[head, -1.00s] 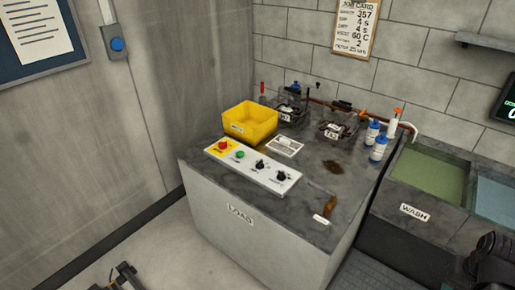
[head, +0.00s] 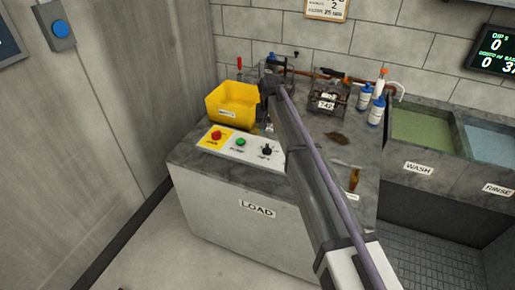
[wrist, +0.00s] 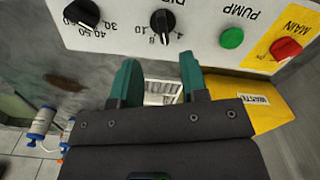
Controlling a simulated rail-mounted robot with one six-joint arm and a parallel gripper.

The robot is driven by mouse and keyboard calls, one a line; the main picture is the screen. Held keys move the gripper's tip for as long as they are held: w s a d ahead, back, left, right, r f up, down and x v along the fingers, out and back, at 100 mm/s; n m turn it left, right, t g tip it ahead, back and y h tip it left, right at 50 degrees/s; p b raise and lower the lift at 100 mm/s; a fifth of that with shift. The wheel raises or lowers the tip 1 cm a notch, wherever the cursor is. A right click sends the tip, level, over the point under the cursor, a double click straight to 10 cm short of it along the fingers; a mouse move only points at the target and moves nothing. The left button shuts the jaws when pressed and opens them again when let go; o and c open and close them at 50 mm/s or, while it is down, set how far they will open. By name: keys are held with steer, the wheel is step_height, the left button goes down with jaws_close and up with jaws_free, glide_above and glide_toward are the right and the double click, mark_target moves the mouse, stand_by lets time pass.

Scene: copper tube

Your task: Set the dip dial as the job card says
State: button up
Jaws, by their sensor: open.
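The dip dial is a black knob (wrist: 162,22) on the white control panel (wrist: 205,45), with numbers such as 4, 8 and 10 around it. It also shows in the head view (head: 266,149), left of my arm. In the wrist view my gripper (wrist: 160,62) is open and empty, its two teal fingers apart, with the dial just beyond their tips. I cannot tell the gap to the knob or its exact setting. A second black dial (wrist: 82,14), marked 30, 40, 50, is beside it; my arm hides it in the head view. Only the lower edge of the job card (head: 326,8) shows now.
The green pump button (wrist: 232,38) and red main button (wrist: 286,48) sit on the same panel. A yellow waste bin (head: 232,103) stands behind it. Caged baskets (head: 327,101), blue-and-white bottles (head: 376,110) and wash tanks (head: 420,135) are further right.

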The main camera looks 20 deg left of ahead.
mark_target(267, 148)
step_height(267, 148, down, 11)
steer(key=b, duration=1)
steer(key=shift+a, duration=0.1)
steer(key=shift+r, duration=0.15)
jaws_close()
